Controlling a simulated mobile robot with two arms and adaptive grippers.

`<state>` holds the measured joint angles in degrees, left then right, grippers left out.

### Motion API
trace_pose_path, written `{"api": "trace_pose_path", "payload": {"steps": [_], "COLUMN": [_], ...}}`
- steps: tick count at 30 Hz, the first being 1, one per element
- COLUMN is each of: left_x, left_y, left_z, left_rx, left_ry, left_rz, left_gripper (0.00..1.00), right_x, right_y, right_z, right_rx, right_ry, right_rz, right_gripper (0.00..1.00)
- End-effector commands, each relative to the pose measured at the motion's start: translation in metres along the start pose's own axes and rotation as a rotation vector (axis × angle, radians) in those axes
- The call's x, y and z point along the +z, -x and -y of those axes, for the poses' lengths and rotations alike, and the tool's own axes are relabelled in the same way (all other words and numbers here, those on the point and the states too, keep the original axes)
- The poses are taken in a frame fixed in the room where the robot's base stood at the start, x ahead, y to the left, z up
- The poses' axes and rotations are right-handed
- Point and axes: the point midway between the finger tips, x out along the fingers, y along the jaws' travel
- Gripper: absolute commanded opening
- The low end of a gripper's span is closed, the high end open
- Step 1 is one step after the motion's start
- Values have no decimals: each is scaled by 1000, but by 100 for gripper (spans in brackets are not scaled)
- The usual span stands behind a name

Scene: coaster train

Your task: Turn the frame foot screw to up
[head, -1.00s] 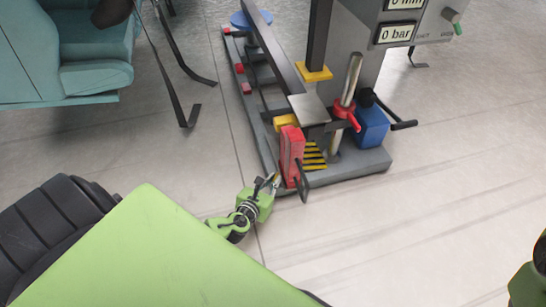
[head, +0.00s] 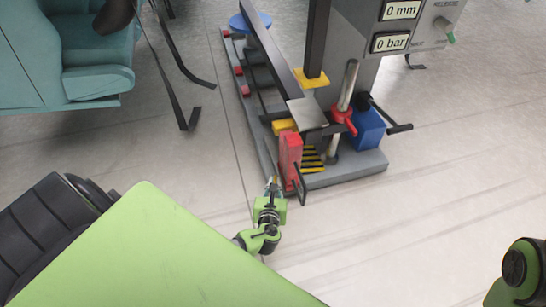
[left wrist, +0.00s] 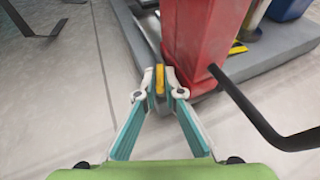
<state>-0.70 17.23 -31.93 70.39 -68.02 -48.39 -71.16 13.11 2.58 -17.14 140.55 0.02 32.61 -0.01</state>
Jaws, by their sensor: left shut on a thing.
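My left gripper (head: 272,184) is low beside the left side of the red block (head: 290,153) at the near end of the grey frame base (head: 345,172). In the left wrist view my left gripper (left wrist: 160,84) has its two fingertips closed on a small yellow piece (left wrist: 160,78), which I take to be the handle of the frame foot screw. This piece sits close to the red block's lower left edge, and a grey rounded part shows just behind it. The screw's own body is mostly hidden. My right gripper is not in view.
A black crank (head: 299,186) sticks out from the red block, close to the right of my left gripper; it also shows in the left wrist view (left wrist: 260,118). A blue box (head: 368,128) stands on the base. Teal seats (head: 85,60) are at the upper left. The floor in front is clear.

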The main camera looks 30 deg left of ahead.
Motion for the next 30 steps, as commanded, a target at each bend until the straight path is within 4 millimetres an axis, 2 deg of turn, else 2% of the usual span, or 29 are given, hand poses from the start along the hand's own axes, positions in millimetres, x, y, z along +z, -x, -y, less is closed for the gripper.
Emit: {"api": "trace_pose_path", "payload": {"steps": [6,15,30], "left_x": [0,0,1], "left_y": [0,-1,-2], "left_z": [6,8,8], "left_rx": [145,273,309], "left_ry": [63,115,129], "left_rz": [-1,0,1], "left_gripper": [0,0,0], "right_x": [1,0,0], "right_y": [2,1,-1], "right_z": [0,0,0], "right_rx": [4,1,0], "right_ry": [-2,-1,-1], "right_rz": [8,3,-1], "right_gripper": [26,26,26]}}
